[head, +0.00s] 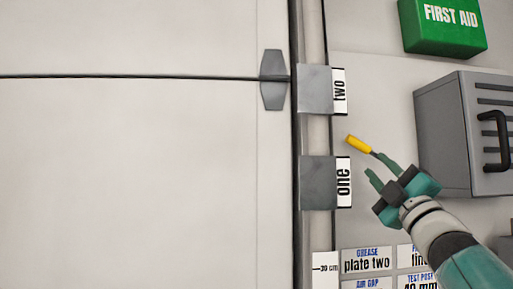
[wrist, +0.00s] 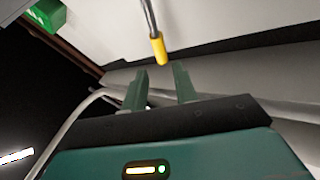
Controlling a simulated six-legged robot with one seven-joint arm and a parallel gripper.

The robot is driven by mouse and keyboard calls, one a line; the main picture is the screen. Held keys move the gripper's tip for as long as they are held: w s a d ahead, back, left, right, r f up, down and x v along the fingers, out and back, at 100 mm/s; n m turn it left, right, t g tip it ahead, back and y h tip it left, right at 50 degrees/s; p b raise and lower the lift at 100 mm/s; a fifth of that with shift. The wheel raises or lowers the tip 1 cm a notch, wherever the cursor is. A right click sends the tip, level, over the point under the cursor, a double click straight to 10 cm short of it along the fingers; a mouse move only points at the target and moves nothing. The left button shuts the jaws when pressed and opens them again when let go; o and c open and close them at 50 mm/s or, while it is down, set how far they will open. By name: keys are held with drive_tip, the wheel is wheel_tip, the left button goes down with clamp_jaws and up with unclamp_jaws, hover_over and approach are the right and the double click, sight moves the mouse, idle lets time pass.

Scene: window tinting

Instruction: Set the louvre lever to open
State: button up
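A lever with a yellow grip (head: 359,144) on a thin grey rod shows just beyond my gripper (head: 374,164) in the head view. In the wrist view the yellow grip (wrist: 158,48) hangs at the end of its rod, just ahead of the gap between my fingers (wrist: 160,69). My two green fingers are apart with nothing between them. They do not appear to touch the lever. The rod's far end is out of the wrist view, and its mount is not clear in the head view. I cannot read any open or shut marking for the lever.
A grey slatted box (head: 440,130) with a black handle (head: 494,140) stands at the right, close to my arm. A green first aid box (head: 445,30) is above. Grey blocks labelled two (head: 315,90) and one (head: 318,183) line the panel edge. Label plates (head: 367,262) are below.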

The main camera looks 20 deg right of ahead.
sight(360, 147)
drive_tip(key=x, duration=1)
drive_tip(key=shift+w+d+r, duration=0.1)
clamp_jaws()
